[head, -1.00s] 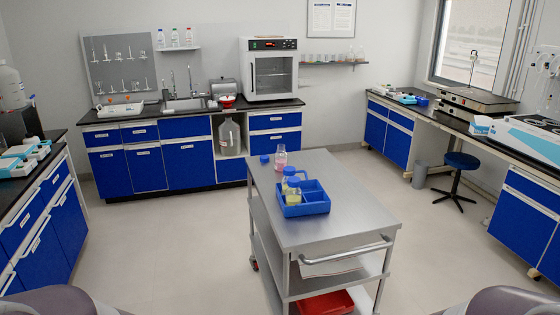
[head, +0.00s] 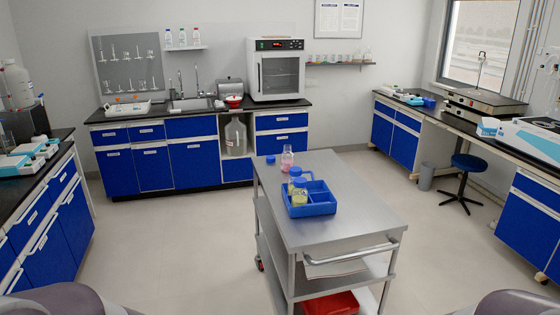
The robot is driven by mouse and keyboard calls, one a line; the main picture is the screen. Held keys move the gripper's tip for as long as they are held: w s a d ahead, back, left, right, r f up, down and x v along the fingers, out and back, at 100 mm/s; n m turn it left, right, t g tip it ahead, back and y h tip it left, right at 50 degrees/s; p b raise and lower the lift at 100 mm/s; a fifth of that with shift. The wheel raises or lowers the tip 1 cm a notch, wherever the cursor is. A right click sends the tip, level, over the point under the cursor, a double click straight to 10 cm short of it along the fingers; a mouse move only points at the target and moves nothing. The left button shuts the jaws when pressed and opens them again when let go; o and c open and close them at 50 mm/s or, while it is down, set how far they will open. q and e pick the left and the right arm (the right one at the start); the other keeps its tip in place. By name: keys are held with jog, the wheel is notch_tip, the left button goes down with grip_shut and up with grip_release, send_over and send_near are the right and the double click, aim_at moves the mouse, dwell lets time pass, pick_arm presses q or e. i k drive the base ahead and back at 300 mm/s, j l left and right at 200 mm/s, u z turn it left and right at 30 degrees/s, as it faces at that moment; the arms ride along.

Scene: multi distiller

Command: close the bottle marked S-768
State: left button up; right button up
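On the steel cart (head: 345,215) a bottle with pink liquid (head: 287,160) stands upright near the far left end. Its neck looks bare, without a cap. A blue cap (head: 270,159) lies on the cart top just left of it, apart from it. Two bottles with blue caps, one in front (head: 299,193) holding yellowish liquid and one behind (head: 294,173), stand in the left part of a blue divided tray (head: 318,209). The labels are too small to read, so I cannot tell which bottle is S-768. Neither of my grippers is in view.
A red bin (head: 331,303) sits on the cart's lower shelf. The cart's push handle (head: 349,252) faces me. Blue-fronted counters line the left, back and right walls. A blue stool (head: 468,163) stands at the right. The floor around the cart is clear.

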aim_at(287, 158)
jog(key=i+j+u, duration=0.25)
jog(key=i+j, duration=0.15)
jog(key=i+j+u, duration=0.25)
jog(key=i, duration=0.2)
jog(key=i+j+u, duration=0.25)
jog(key=i, duration=0.25)
jog(key=i+j+u, duration=0.1)
jog(key=i+u, duration=0.15)
jog(key=i, duration=0.25)
jog(key=i+l+z, duration=0.1)
jog(key=i+z, duration=0.2)
jog(key=i, duration=0.65)
jog(key=i+j+z, duration=0.15)
jog(key=i+z, duration=0.2)
jog(key=i, duration=0.6)
jog(key=i+l+z, duration=0.1)
jog(key=i+z, duration=0.75)
jog(key=z, duration=0.15)
jog(key=i+j+z, duration=0.3)
jog(key=z, duration=0.2)
jog(key=i+j+z, duration=0.25)
jog(key=i, duration=0.15)
jog(key=l, duration=0.1)
